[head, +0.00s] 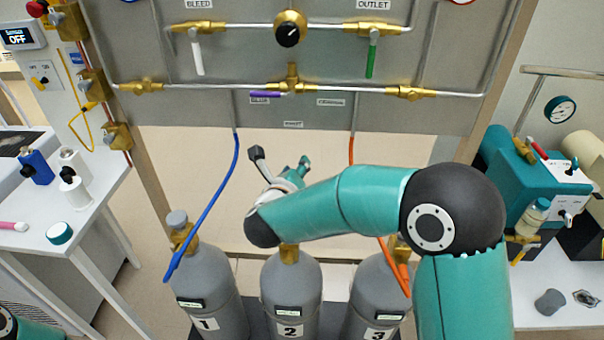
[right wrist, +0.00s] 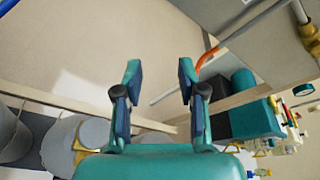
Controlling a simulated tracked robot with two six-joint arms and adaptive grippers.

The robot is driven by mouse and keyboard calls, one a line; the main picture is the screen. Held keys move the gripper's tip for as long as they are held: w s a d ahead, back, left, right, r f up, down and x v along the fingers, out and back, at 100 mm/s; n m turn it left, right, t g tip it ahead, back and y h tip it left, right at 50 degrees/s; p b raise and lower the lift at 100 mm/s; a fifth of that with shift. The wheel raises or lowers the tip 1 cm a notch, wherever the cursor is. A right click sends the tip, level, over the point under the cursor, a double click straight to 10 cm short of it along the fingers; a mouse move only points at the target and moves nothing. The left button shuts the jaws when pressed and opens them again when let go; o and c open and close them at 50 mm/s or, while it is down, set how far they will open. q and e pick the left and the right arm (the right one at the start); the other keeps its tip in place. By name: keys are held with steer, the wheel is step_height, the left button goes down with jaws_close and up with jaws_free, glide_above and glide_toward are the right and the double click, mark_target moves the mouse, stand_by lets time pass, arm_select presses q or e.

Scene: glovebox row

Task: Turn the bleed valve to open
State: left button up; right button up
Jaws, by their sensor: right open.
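The bleed valve (head: 195,27) is a brass valve under the BLEED label, at the upper left of the grey panel in the head view. Its white lever handle (head: 197,57) hangs straight down. My right gripper (head: 281,160) is open and empty, below the panel's lower edge and above the middle cylinder. It is right of and well below the white handle, touching nothing that I can see. In the right wrist view the two fingers (right wrist: 159,78) are spread apart with nothing between them. The bleed valve cannot be made out there. My left gripper is out of view.
The panel (head: 420,115) also carries a green-handled outlet valve (head: 372,55), a black knob (head: 289,31) and a purple handle (head: 266,93). A blue hose (head: 217,190) and an orange hose (head: 394,268) hang below. Three grey cylinders stand beneath, including cylinder 1 (head: 207,285).

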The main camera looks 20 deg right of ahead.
steer(key=shift+d+f+n, duration=0.25)
steer(key=shift+d+f, duration=0.1)
steer(key=shift+f, duration=0.35)
steer(key=shift+d+f+n, duration=0.25)
steer(key=shift+d+f, duration=0.1)
steer(key=shift+f, duration=0.35)
steer(key=shift+d, duration=0.1)
